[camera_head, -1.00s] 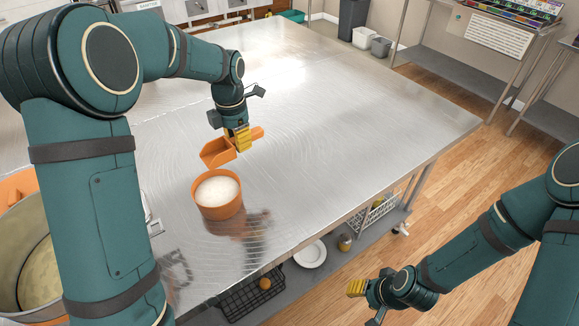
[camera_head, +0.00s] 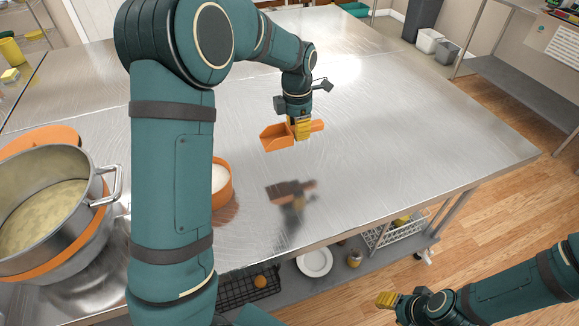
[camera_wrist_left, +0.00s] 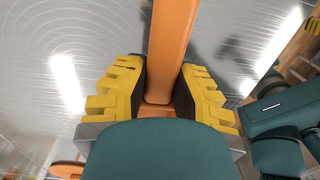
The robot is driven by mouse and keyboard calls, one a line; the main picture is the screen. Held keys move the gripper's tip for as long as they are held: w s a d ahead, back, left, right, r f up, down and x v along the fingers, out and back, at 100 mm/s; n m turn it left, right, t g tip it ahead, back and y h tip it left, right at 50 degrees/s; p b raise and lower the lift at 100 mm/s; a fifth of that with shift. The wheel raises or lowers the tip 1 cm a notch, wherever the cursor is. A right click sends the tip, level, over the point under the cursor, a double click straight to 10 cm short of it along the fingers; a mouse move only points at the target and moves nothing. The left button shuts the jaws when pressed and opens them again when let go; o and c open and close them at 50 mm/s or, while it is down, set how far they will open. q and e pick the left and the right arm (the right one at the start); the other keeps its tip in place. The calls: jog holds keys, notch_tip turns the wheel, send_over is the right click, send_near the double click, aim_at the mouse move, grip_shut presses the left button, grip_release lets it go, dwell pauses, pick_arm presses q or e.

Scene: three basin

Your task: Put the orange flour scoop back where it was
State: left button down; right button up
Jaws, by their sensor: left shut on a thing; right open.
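The orange flour scoop (camera_head: 277,138) is in the air above the steel table (camera_head: 400,130), with its reflection on the tabletop below it. My left gripper (camera_head: 302,130) is shut on the scoop's handle. In the left wrist view the orange handle (camera_wrist_left: 172,50) runs between the two yellow fingers. An orange bowl of white flour (camera_head: 222,183) stands on the table, partly hidden behind my left arm. My right gripper (camera_head: 386,300) is open and empty, off the table's front edge at the lower right.
A large steel pot (camera_head: 50,215) with pale yellow contents stands at the left. The table is clear right of the scoop. A lower shelf holds a white plate (camera_head: 314,262), a black wire basket (camera_head: 240,289) and a white basket (camera_head: 396,230).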

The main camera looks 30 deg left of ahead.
aim_at(298, 163)
pick_arm(q)
jog(key=shift+f, duration=0.2)
notch_tip(298, 163, down, 10)
jog(key=shift+r+b, duration=0.1)
jog(key=shift+b, duration=0.85)
jog(key=shift+r, duration=0.1)
jog(key=c, duration=1.2)
grip_release()
jog(key=shift+f, duration=0.2)
jog(key=shift+o, duration=1.4)
